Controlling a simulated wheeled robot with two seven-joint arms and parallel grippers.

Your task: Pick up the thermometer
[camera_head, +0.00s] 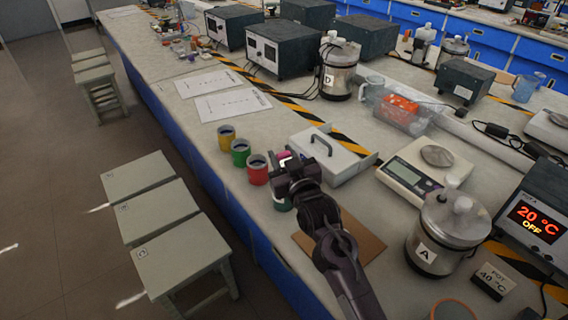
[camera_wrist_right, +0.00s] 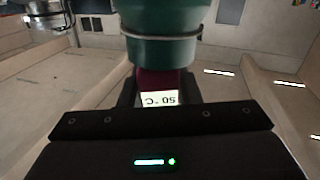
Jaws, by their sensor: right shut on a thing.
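The thermometer shows in the right wrist view as a dark magenta body with a small lit display (camera_wrist_right: 160,98) reading 50 °C upside down. My right gripper (camera_wrist_right: 158,88) is shut on it, with a black finger on each side. In the head view my right gripper (camera_head: 288,168) is over the bench near the row of coloured cups, and a bit of pink and white (camera_head: 284,156) shows at its tip. Most of the thermometer is hidden by the gripper. My left gripper is not in view.
A teal cup (camera_head: 281,204) is partly hidden under my right arm; a teal cylinder (camera_wrist_right: 165,50) fills the top of the wrist view. Red (camera_head: 257,170), green (camera_head: 240,152) and yellow (camera_head: 226,138) cups stand nearby. A handled white box (camera_head: 335,160), scale (camera_head: 408,180) and steel vessel A (camera_head: 440,240) stand right.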

